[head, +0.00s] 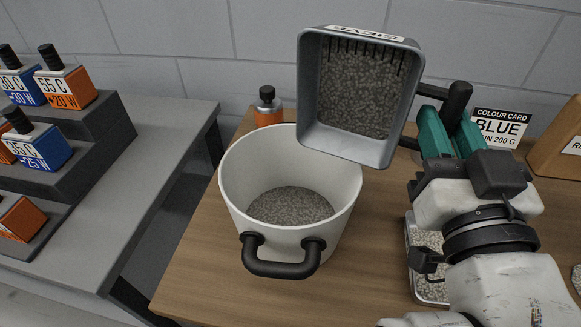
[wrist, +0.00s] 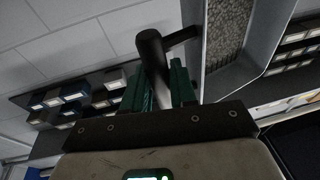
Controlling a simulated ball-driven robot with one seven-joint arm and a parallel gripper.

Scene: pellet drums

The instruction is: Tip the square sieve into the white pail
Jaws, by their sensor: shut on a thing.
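The square sieve (head: 311,95) is a grey box with a label reading SIEVE upside down on its upper edge. It is held in the air above and to the right of the white pail, tilted with its open side facing the head camera. Grey pellets fill its inside. The white pail (head: 240,192) stands on the wooden table with grey pellets in its bottom and a black handle in front. My gripper (head: 449,125), with green fingers, is shut on the sieve's black handle. The wrist view shows the fingers (wrist: 160,85) around the handle and part of the sieve (wrist: 240,75).
A metal tray of pellets (head: 428,290) lies under my arm.

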